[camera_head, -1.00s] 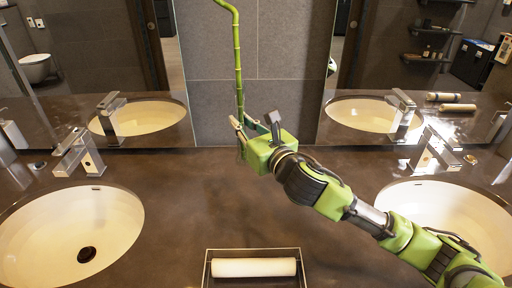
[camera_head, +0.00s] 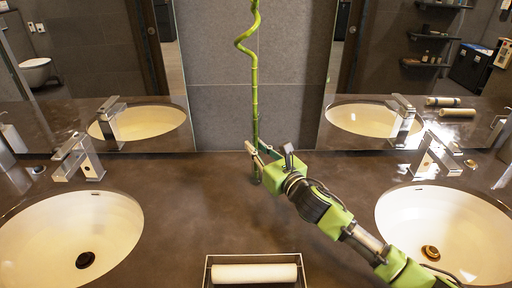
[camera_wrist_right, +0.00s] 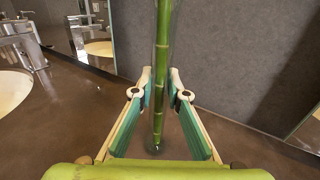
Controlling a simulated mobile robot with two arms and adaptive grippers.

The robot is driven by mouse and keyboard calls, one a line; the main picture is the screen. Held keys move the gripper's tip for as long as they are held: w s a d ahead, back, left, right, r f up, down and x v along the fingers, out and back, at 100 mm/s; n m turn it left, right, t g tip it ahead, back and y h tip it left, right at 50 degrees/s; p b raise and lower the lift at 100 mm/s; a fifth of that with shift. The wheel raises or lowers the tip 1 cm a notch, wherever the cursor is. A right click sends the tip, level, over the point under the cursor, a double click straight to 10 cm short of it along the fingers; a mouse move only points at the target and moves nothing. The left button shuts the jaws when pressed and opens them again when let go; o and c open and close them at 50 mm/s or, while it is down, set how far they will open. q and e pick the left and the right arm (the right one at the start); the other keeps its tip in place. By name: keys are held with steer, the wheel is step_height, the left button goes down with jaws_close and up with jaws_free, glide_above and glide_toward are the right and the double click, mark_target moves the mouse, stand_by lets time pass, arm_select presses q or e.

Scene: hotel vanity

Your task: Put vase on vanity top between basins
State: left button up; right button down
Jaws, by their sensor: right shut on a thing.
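The vase is a slim clear glass one (camera_wrist_right: 158,147) with a tall green bamboo stalk (camera_head: 254,95) that curls at the top. My right gripper (camera_head: 257,160) is shut on the vase low down; its fingers (camera_wrist_right: 160,88) lie on both sides of it in the wrist view. The vase is upright over the back middle of the brown vanity top (camera_head: 190,205), between the left basin (camera_head: 75,235) and the right basin (camera_head: 450,230). I cannot tell whether its base touches the top. My left gripper is not in view.
A wire tray with a rolled white towel (camera_head: 255,273) sits at the front middle. Chrome faucets (camera_head: 78,158) (camera_head: 434,157) stand behind the basins. Mirrors and a grey tiled wall (camera_head: 215,110) rise along the back edge. The counter around the vase is clear.

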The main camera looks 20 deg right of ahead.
steer(key=c, duration=2.4)
jaws_free()
steer(key=shift+f, duration=0.15)
steer(key=o, duration=0.4)
steer(key=b+v, duration=0.2)
steer(key=v, duration=1)
steer(key=shift+r, duration=0.25)
